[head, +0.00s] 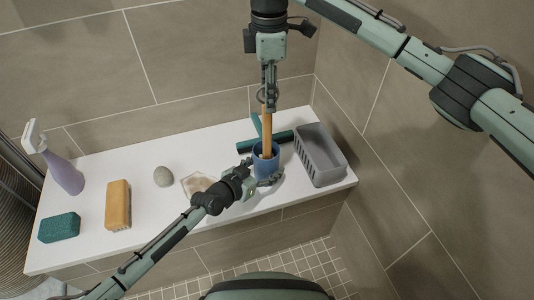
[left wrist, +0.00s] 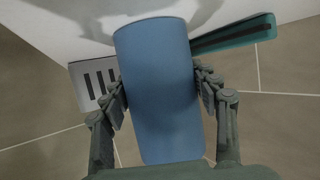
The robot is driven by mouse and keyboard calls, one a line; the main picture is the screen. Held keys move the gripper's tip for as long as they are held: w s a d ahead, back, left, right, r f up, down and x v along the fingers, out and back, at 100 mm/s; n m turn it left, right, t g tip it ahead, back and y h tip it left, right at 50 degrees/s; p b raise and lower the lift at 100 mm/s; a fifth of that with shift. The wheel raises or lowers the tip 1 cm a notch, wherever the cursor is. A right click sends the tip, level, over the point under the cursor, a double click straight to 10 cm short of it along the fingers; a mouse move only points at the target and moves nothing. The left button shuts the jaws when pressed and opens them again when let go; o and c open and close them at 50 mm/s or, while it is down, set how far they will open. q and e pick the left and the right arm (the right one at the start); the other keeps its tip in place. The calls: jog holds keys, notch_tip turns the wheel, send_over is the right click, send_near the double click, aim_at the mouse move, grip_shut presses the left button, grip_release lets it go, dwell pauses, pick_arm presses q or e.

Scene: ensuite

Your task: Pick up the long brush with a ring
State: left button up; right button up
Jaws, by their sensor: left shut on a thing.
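The long brush's wooden handle (head: 266,130) stands nearly upright in a blue cup (head: 264,168) on the white ledge, its ring (head: 262,95) at the top. The brush's lower end is hidden in the cup. My left gripper (head: 262,182) is shut on the cup; the left wrist view shows its fingers on both sides of the blue cup (left wrist: 158,90). My right gripper (head: 269,92) points down from above at the ring and the handle's top. Its fingers look edge-on, so whether they are shut on the brush is unclear.
A grey slotted basket (head: 320,155) stands right of the cup. A dark green squeegee (head: 283,137) lies behind it. Left along the white ledge (head: 148,205) are a soap dish (head: 198,184), stone (head: 163,177), orange block (head: 118,205), green sponge (head: 59,228) and spray bottle (head: 64,173).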

aim_at(266, 118)
jog(key=f, duration=0.5)
jog(key=shift+s+a, duration=0.15)
jog(key=shift+s, duration=0.1)
grip_shut()
